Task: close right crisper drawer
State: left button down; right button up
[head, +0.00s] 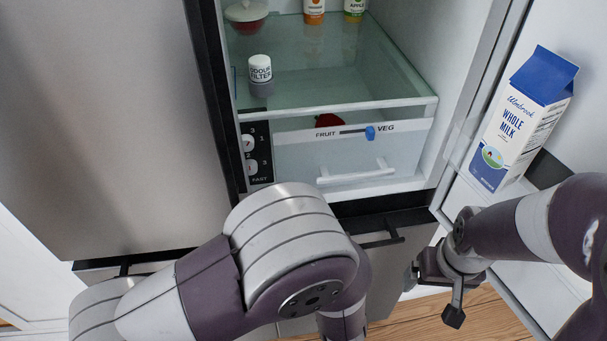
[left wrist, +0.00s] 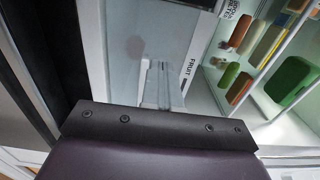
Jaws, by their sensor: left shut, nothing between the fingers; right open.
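The crisper drawer (head: 350,155) sits under the glass shelf in the fridge, with a clear front, a white handle (head: 356,174) and a FRUIT–VEG slider with a blue knob (head: 370,132). Its front looks close to flush with the shelf edge; I cannot tell whether a small gap is left. A red item shows behind it. My left gripper (left wrist: 162,85) is shut and empty, in front of the pale drawer face in the left wrist view; contact is unclear. It is hidden in the head view. My right gripper (head: 433,296) is open and empty, low at the right.
A milk carton (head: 526,118) stands in the open door at right. An odour filter jar (head: 260,75) and a red-and-white bowl (head: 246,14) are on the glass shelf (head: 335,85). A dial panel (head: 254,153) is left of the drawer. Wooden floor (head: 480,315) shows below.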

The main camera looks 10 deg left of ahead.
aim_at(304, 163)
pick_arm(q)
jog(key=x, duration=1)
jog(key=shift+d+f, duration=0.1)
jog(key=shift+f, duration=0.1)
